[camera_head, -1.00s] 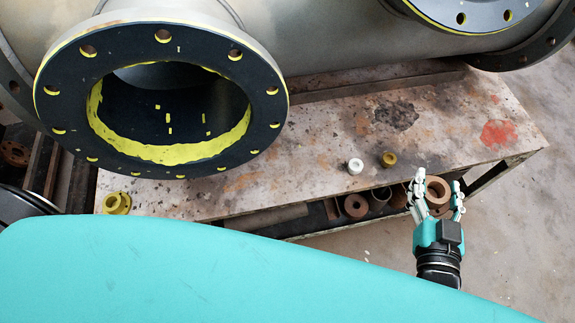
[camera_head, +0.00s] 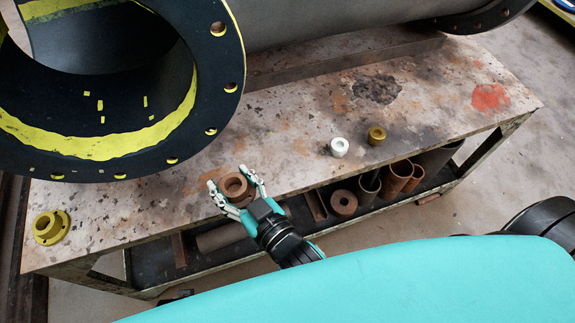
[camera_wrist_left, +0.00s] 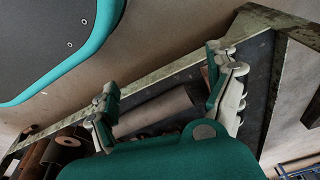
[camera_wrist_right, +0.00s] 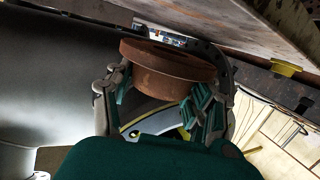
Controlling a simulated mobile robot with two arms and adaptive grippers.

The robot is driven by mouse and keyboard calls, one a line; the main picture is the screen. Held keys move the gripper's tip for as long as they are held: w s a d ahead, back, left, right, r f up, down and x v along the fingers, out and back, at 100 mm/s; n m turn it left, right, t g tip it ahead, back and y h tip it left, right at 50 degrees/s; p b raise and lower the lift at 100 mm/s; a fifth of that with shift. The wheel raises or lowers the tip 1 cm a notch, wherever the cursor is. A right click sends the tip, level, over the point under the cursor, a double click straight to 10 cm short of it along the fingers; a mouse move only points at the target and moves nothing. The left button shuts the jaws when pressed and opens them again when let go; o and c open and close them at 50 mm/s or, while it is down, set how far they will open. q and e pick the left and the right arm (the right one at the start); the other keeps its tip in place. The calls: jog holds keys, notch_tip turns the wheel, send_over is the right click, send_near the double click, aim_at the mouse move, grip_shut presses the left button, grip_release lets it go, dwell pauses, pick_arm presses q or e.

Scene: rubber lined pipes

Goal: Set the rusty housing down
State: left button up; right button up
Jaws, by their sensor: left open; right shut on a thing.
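The rusty housing (camera_head: 234,186), a short brown ring with a central hole, is held between the fingers of my right gripper (camera_head: 235,192). In the head view it overlaps the front part of the worn table top (camera_head: 300,130). In the right wrist view the housing (camera_wrist_right: 170,72) sits between the fingers, with the table edge (camera_wrist_right: 270,35) at upper right. Whether it touches the table cannot be told. My left gripper (camera_wrist_left: 165,75) is open and empty in the left wrist view, with the lower shelf and a pipe (camera_wrist_left: 155,112) beyond its fingers.
A yellow flanged bushing (camera_head: 52,227) stands at the table's left end. A large black flange (camera_head: 215,80) overhangs the back left. Several pipes lie on the shelf below.

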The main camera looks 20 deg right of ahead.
send_over(288, 160)
jog(key=shift+f+b, duration=0.3)
jog(key=shift+f, duration=0.4)
jog(key=shift+d+f, duration=0.1)
jog(key=shift+f, duration=0.15)
pick_arm(q)
notch_tip(288, 160, up, 7)
jog(key=w+b, duration=0.1)
jog(key=w, duration=0.1)
jog(key=shift+w+d+f, duration=0.2)
jog(key=shift+w, duration=0.15)
pick_arm(e)
jog(key=shift+f, duration=1.45)
pick_arm(q)
jog(key=shift+t, duration=0.3)
pick_arm(e)
jog(key=shift+f, duration=0.15)
pick_arm(q)
jog(key=shift+r, duration=0.1)
pick_arm(e)
jog(key=o, duration=1.6)
pick_arm(q)
jog(key=f, duration=0.2)
jog(key=s+f+p, duration=0.1)
jog(key=f, duration=0.1)
jog(key=shift+s+a, duration=0.1)
pick_arm(e)
jog(key=v, duration=1.2)
